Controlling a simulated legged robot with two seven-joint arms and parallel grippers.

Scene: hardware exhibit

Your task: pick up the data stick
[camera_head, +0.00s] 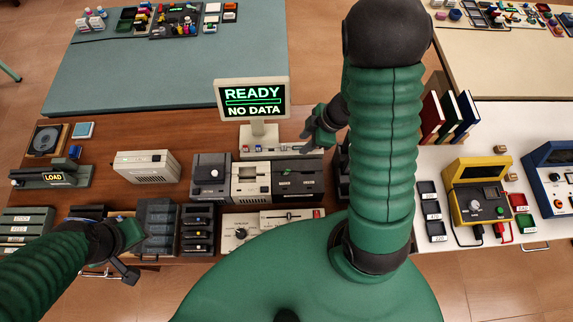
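I cannot pick out the data stick for certain. Small blue pieces (252,149) and a small red-and-white piece (283,147) sit on the pale base below the monitor (252,99), which reads "READY NO DATA". A small dark blue block (75,152) lies at the left of the brown desk. My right gripper (309,140) is just right of the monitor, over the right end of its base; its fingers are too small to judge. My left gripper (138,256) is low at the left, fingers spread, near the desk's front edge by a dark grey rack (157,226).
The brown desk (100,125) holds a beige box (146,166), a "LOAD" unit (50,176), a row of drive boxes (250,182) and a knob panel (262,227). A blue-grey table (130,75) is behind. A white table (500,118) with a yellow case (478,188) is right.

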